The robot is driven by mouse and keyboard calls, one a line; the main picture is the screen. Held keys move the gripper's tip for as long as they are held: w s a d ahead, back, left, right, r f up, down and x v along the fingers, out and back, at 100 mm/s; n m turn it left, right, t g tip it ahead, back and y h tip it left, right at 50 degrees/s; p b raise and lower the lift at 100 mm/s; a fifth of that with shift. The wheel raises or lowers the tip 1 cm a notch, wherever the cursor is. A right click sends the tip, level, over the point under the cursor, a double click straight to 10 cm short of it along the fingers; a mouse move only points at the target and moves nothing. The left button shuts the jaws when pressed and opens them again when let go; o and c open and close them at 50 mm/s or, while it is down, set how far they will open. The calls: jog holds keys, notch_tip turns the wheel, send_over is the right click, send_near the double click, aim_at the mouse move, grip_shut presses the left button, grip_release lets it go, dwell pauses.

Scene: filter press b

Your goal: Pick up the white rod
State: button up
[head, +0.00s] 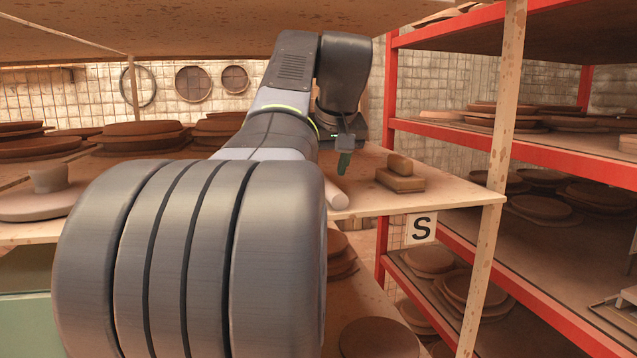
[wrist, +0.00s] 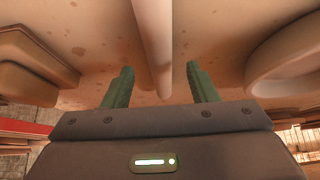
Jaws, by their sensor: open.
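The white rod (head: 336,194) lies on the wooden shelf board (head: 440,190), its near end showing just right of my arm in the head view; the rest is hidden behind my arm. In the wrist view the rod (wrist: 154,45) runs from the top edge down to between the fingers, with its rounded end near the fingertips' level. My gripper (wrist: 158,82) is open, one green finger on each side of the rod, with gaps on both sides. In the head view my gripper (head: 343,163) points down above the board; only one finger shows clearly there. I cannot tell its exact height over the rod.
Brown blocks (head: 400,175) sit right of the rod on the board; they also show at the wrist view's left (wrist: 35,60). A round rim (wrist: 290,60) stands at its right. A wooden post (head: 497,160) and red racks (head: 540,150) stand right. Clay discs (head: 140,135) fill the left.

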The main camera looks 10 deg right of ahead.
jog(key=shift+w+a+f, duration=0.1)
jog(key=shift+w+f, duration=0.1)
jog(key=shift+f, duration=0.3)
jog(key=shift+w+f, duration=0.15)
jog(key=shift+f, duration=0.35)
jog(key=shift+w+f, duration=0.3)
jog(key=shift+s, duration=0.1)
grip_shut()
jog(key=shift+r, duration=0.15)
